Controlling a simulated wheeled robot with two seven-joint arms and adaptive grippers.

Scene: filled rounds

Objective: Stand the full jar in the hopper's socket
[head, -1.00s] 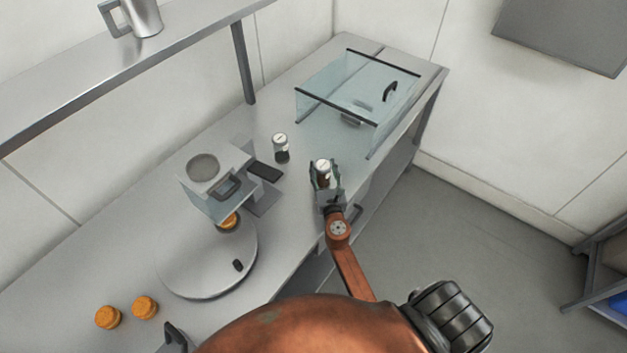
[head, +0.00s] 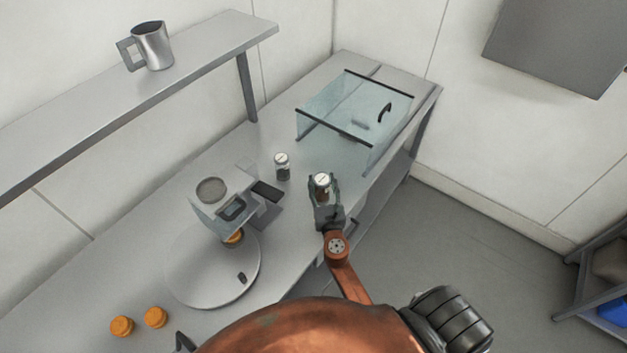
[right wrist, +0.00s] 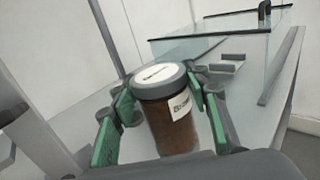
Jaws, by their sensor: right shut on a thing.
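My right gripper (head: 323,190) is shut on a jar (head: 322,182) near the counter's front edge. In the right wrist view the jar (right wrist: 168,108) has a grey lid with a white top label and brown contents reaching high up. The green-padded fingers (right wrist: 165,115) are on either side of it. It looks about upright; its base is hidden, so I cannot tell whether it touches the counter. The hopper (head: 224,205) stands to the left, with a round grey socket (head: 211,189) on top. Only a dark tip, probably my left gripper (head: 184,343), shows at the bottom edge.
Another jar (head: 282,168) with dark contents low down stands behind the held one. A round turntable (head: 205,280) bears an orange-topped pot (head: 233,238) under the hopper. A glass guard (head: 350,110) is at the back; a shelf (head: 190,70) holds a metal jug (head: 152,46).

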